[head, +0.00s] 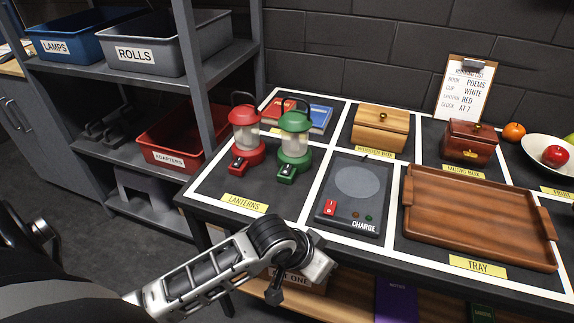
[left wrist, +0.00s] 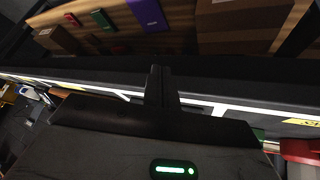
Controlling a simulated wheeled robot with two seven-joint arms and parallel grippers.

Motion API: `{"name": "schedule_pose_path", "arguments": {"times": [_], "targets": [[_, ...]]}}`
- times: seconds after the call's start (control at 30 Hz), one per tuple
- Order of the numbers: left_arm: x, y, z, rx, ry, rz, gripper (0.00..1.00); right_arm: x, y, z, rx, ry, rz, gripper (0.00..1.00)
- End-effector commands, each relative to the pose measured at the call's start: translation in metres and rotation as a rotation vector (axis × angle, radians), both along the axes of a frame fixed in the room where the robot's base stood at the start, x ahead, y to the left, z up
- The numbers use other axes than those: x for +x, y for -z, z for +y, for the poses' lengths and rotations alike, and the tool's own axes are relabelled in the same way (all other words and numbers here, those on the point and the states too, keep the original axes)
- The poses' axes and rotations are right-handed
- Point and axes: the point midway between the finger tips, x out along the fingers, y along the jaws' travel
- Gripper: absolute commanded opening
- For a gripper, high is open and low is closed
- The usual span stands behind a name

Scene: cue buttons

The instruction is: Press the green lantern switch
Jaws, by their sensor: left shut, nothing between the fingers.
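The green lantern (head: 296,124) stands upright in the lanterns area of the table, right of the red lantern (head: 246,125). The green lantern's switch (head: 287,171) sits at the front of its base. The red lantern's switch (head: 238,164) is at the front of its own base. My left arm reaches in from the lower left, in front of the table's front edge and apart from both lanterns. My left gripper (left wrist: 160,88) is shut and empty in the left wrist view, near the table edge. Its fingertips are not clear in the head view. My right gripper is not in view.
The charge pad (head: 359,188) and brown tray (head: 480,215) lie right of the lanterns. A wooden box (head: 381,130), a red-brown box (head: 469,141) and a clipboard (head: 465,88) reading "LANTERN RED" are behind. A shelf with bins (head: 147,43) stands left.

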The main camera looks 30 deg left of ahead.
Motion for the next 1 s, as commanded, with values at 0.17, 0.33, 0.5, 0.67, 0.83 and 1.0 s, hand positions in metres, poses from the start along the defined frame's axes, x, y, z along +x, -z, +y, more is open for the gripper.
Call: {"name": "schedule_pose_path", "arguments": {"times": [0.17,0.33,0.5,0.67,0.83,1.0], "targets": [[0.027,-0.03,0.023,0.093,0.0,0.109,0.0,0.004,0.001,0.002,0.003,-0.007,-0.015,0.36],[0.076,-0.068,0.063,0.14,-0.095,0.149,0.0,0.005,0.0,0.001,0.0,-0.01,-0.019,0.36],[0.117,-0.13,0.127,0.168,-0.288,0.194,0.0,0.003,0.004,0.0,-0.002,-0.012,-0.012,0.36],[0.13,-0.177,0.17,0.149,-0.44,0.219,0.0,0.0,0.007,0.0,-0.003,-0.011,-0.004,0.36],[0.133,-0.196,0.187,0.132,-0.506,0.23,0.0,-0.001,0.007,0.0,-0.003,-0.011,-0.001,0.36],[0.133,-0.197,0.187,0.13,-0.509,0.231,0.0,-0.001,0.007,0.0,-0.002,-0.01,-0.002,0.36]]}}
